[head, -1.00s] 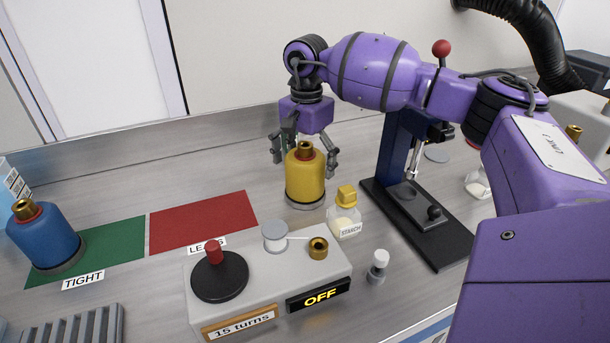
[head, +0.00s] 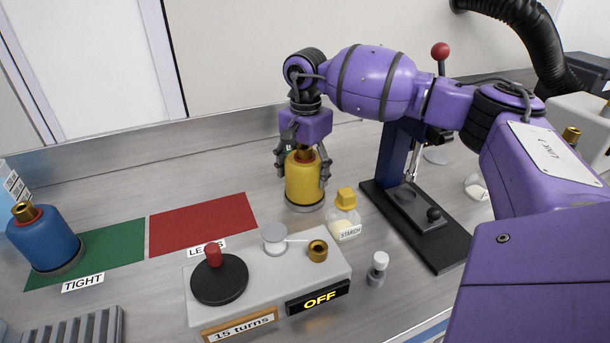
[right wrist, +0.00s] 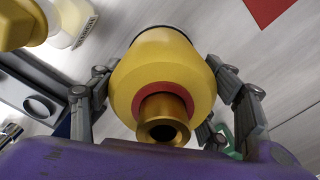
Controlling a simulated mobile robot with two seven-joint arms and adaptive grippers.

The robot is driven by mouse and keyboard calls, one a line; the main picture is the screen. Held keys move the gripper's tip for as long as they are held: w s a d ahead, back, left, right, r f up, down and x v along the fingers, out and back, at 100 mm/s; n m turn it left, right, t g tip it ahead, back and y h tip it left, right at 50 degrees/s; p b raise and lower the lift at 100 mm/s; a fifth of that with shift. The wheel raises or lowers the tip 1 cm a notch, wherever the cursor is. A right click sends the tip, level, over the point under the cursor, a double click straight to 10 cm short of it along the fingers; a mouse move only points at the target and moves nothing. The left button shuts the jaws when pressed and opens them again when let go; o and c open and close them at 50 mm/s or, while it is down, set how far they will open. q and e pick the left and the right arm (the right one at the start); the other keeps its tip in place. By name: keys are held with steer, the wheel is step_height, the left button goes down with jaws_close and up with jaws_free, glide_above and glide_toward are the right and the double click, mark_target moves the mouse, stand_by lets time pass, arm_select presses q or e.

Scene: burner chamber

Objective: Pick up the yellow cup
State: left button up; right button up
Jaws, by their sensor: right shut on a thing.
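The yellow cup (head: 304,184) is a yellow cylinder with a grey base, a red ring and a brass neck on top. It stands upright on the metal bench in the head view, right of the red mat. My right gripper (head: 304,172) has come down from above and is shut on its sides, with fingers on both sides. In the right wrist view the yellow cup (right wrist: 165,75) sits between the fingers, its brass neck facing the camera. The base appears to rest on the bench. My left gripper is not in view.
A starch jar (head: 345,218) with a yellow lid stands close to the right of the cup. A grey crank box (head: 268,288) is in front. A dark press stand (head: 425,225) is at right.

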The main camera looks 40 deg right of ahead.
steer(key=shift+r, duration=0.15)
steer(key=shift+w+r, duration=0.15)
steer(key=shift+r, duration=0.45)
steer(key=s+a+r+b, duration=0.1)
steer(key=s+a+r, duration=0.8)
steer(key=s+r, duration=0.1)
steer(key=shift+s+a+r, duration=0.15)
steer(key=shift+a+r, duration=0.2)
steer(key=shift+r, duration=0.45)
steer(key=o, duration=0.4)
steer(key=c, duration=1.3)
steer(key=shift+c, duration=0.2)
